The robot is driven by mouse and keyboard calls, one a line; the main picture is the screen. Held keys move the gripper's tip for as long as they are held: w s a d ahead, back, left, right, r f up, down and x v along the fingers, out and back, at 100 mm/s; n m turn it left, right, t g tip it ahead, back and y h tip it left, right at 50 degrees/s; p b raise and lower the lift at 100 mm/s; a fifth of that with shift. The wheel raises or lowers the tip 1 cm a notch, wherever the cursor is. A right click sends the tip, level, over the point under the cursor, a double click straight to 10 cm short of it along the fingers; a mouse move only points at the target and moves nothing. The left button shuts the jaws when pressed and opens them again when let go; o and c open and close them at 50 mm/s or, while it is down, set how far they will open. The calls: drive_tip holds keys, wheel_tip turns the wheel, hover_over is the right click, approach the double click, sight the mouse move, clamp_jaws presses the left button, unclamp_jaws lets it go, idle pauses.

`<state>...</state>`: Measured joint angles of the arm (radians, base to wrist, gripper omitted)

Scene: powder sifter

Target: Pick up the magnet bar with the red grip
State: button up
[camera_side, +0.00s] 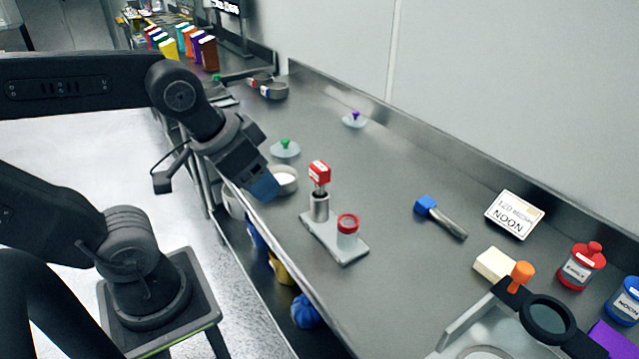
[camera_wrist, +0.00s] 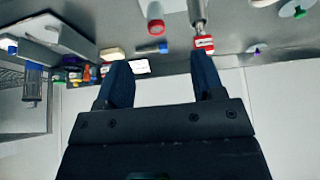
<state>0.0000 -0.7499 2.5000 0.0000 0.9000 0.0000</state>
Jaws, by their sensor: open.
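The magnet bar with the red grip (camera_side: 320,172) stands upright in a metal socket (camera_side: 319,208) on a grey base plate (camera_side: 326,238), grip upward. In the wrist view its red grip (camera_wrist: 204,44) shows just beyond the tip of the right finger, with the image upside down. My gripper (camera_side: 266,188) is open and empty. It is left of the bar in the side view, beside a white-filled bowl (camera_side: 284,180), and apart from the bar. In the wrist view the two fingers (camera_wrist: 160,68) are wide apart with nothing between them.
A red-topped white cylinder (camera_side: 347,232) stands on the same plate. A blue-gripped bar (camera_side: 426,206) lies to the right. Lids with a green knob (camera_side: 285,148) and a purple knob (camera_side: 354,119) lie behind. A magnifier (camera_side: 547,317) and jars (camera_side: 581,268) are at the right. The middle counter is clear.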

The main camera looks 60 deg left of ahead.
drive_tip(key=m+g+y, duration=0.4)
drive_tip(key=m+g, duration=0.2)
drive_tip(key=m, duration=1.2)
approach(321, 166)
drive_tip(key=shift+y, duration=0.3)
drive_tip(key=x, duration=0.7)
drive_tip(key=shift+s+d+f, duration=0.1)
drive_tip(key=shift+s+f, duration=0.1)
drive_tip(key=shift+s, duration=0.1)
drive_tip(key=shift+w+x, duration=0.15)
drive_tip(key=shift+x, duration=1.2)
drive_tip(key=shift+w+x, duration=0.15)
drive_tip(key=shift+x, duration=1.2)
drive_tip(key=shift+d, duration=0.15)
clamp_jaws()
